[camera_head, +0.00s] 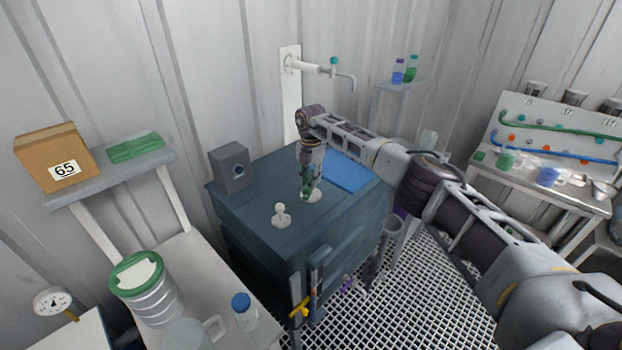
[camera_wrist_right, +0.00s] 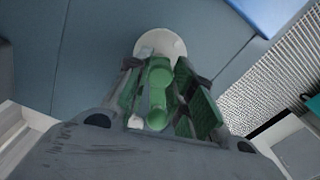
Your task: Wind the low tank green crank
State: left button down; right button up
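The low tank is the dark blue-grey block (camera_head: 262,205) in the middle of the head view. The green crank (camera_wrist_right: 158,85) sits on a round white base (camera_wrist_right: 160,42) on the tank top. In the head view the crank (camera_head: 306,194) is small and partly covered by my gripper. My right gripper (camera_head: 309,182) points down at it from above. In the right wrist view its green-padded fingers (camera_wrist_right: 165,95) stand on both sides of the crank, apart, with gaps visible. I cannot tell whether a pad touches the crank. My left gripper is out of view.
A white fitting (camera_head: 281,216) stands on the tank left of the crank. A grey box with a knob (camera_head: 232,167) and a blue sheet (camera_head: 348,172) are also on top. A wall tap (camera_head: 335,70) hangs behind. A bench with a green-lidded jar (camera_head: 140,275) is at front left.

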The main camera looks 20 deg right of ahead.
jog(key=o, duration=0.5)
jog(key=shift+c, duration=0.2)
jog(key=shift+r, duration=0.15)
notch_tip(320, 180, up, 12)
dwell(0.5)
